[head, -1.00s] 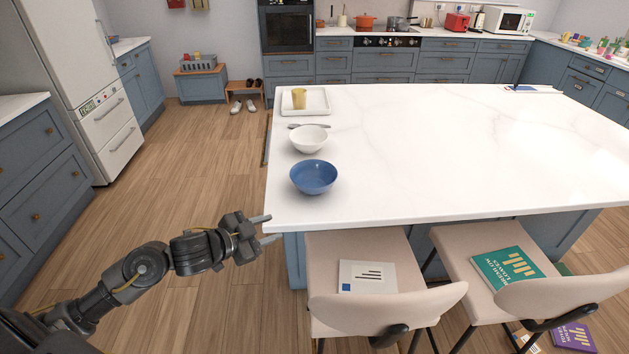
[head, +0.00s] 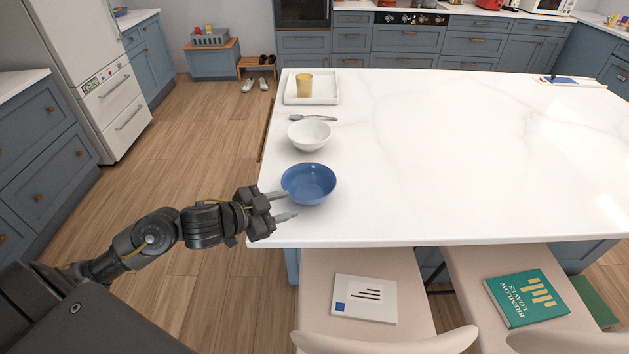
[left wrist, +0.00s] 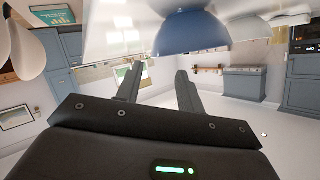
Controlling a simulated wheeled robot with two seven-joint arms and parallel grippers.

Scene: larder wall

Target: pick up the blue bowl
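The blue bowl (head: 309,184) stands upright on the white island top, near its left front corner. It also shows in the left wrist view (left wrist: 190,32), upside down in that picture, beyond the fingers. My left gripper (head: 288,206) is open and empty, with its fingertips just left of and in front of the bowl. One finger overlaps the bowl's near left side in the head view; I cannot tell whether it touches. The open fingers show in the left wrist view (left wrist: 157,82). My right gripper is in neither view.
A white bowl (head: 309,135) stands just behind the blue bowl, with a spoon (head: 313,118) behind it. A white tray (head: 329,97) holds a yellow cup (head: 304,85). Chairs with books stand at the front edge.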

